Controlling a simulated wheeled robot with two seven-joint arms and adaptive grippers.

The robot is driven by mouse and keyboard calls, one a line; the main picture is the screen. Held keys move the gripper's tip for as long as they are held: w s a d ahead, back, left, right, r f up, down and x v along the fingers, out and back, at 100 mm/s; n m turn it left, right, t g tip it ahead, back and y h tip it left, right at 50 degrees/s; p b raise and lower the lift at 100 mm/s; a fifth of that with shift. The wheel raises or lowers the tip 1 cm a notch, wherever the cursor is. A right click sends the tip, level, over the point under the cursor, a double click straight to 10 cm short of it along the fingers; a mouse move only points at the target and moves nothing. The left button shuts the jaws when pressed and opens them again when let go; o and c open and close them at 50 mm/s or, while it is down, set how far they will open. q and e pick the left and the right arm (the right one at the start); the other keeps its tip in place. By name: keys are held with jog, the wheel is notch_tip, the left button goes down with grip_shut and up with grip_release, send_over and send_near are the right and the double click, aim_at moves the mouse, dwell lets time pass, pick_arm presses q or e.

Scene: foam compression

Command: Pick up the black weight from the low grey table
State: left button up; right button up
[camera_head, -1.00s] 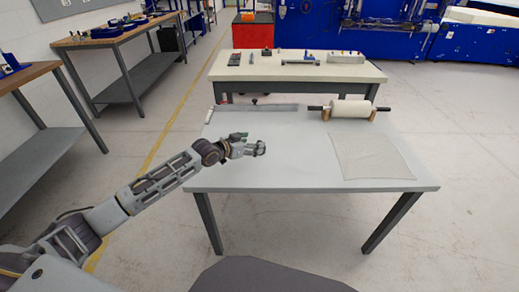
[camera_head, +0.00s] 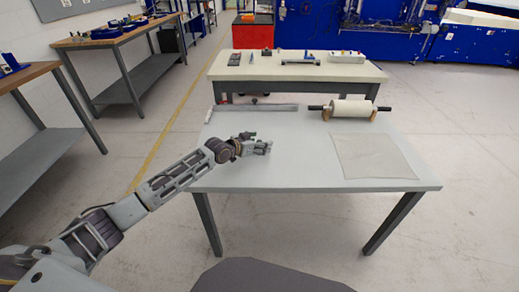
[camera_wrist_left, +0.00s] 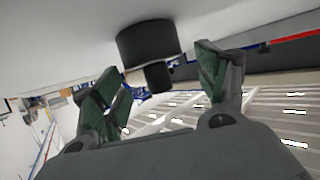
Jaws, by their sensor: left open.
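The black weight (camera_wrist_left: 148,42) shows in the left wrist view as a wide dark cylinder with a narrower knob (camera_wrist_left: 157,77). It sits against the pale tabletop, which appears at the top of that view. My left gripper (camera_head: 268,147) is open over the low grey table (camera_head: 270,175), pointing right in the head view. In the left wrist view its two green-padded fingers (camera_wrist_left: 160,88) are spread, with the weight beyond and between them; I see no clear contact. I cannot make out the weight surely in the head view. My right gripper is out of view.
A white roll (camera_head: 353,110) on wooden supports and a pale square sheet (camera_head: 374,156) lie on the table's right side. A flat grey bar (camera_head: 262,107) lies along the far edge. A second table (camera_head: 300,72) with small items stands behind. The front middle is clear.

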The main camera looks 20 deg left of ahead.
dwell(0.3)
pick_arm(q)
jog(key=c, duration=1.6)
jog(key=shift+r, duration=0.15)
